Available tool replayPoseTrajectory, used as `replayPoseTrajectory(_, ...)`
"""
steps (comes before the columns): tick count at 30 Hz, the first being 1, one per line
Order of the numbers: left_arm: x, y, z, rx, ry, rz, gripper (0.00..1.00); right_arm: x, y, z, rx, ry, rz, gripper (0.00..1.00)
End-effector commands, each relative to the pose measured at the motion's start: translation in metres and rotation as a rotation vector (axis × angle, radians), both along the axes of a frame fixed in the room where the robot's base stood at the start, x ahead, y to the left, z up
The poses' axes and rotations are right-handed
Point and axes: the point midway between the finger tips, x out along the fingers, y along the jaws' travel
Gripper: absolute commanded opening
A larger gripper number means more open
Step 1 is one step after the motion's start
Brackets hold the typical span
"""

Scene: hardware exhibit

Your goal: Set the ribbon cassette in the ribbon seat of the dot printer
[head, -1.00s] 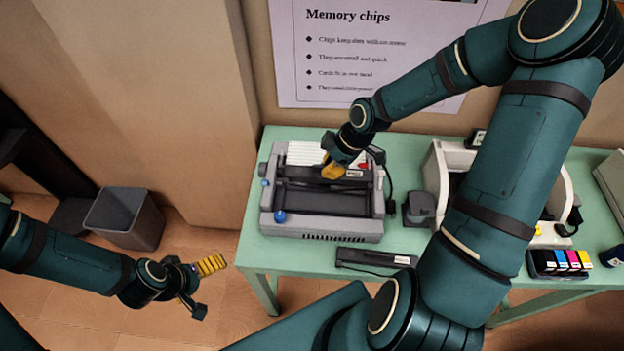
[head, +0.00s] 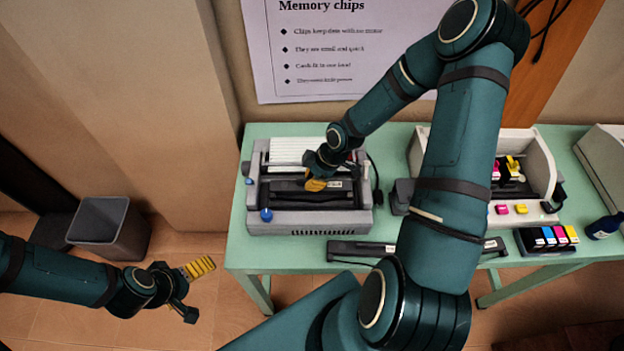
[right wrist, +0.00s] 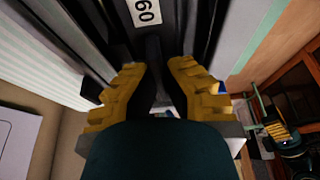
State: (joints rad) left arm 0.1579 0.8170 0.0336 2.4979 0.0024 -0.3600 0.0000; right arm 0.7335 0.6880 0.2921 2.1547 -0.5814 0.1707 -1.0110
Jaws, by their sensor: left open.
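The dot printer (head: 345,220) is a grey box with a dark open bay and a blue knob, at the left of the green table. The ribbon cassette (head: 341,186) is a dark bar with a white label, lying across the bay. My right gripper (head: 314,185) is over the bay, shut on the cassette, which also shows between the yellow fingers in the right wrist view (right wrist: 159,68). I cannot tell whether the cassette touches the ribbon seat, hidden beneath it. My left gripper (head: 200,285) is open and empty, off the table at the lower left.
A dark labelled bar (head: 355,250) lies along the table's front edge, partly behind my right arm. A white printer (head: 541,165) with coloured cartridges stands to the right. An ink cartridge tray (head: 546,240) is at the front right. A grey bin (head: 110,228) stands on the floor.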

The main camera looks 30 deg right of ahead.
Motion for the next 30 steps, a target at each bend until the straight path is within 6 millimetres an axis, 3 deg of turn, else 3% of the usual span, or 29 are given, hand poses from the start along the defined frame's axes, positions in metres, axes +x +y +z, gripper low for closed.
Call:
replayPoseTrajectory(10,0.0,0.0,-0.004,0.0,0.0,0.0,1.0,0.001,0.0,-0.004,0.0,-0.002,0.0,0.0)
replayPoseTrajectory(13,0.0,0.0,-0.003,0.001,0.0,0.0,1.0,0.001,0.0,-0.003,-0.001,-0.002,0.0,0.34)
replayPoseTrajectory(24,0.0,0.0,-0.001,0.0,0.0,0.0,1.0,0.001,0.0,0.0,-0.001,-0.002,0.0,0.34)
replayPoseTrajectory(30,0.0,0.0,0.004,0.0,0.0,0.0,1.0,-0.003,-0.01,0.025,-0.003,-0.005,-0.005,0.34)
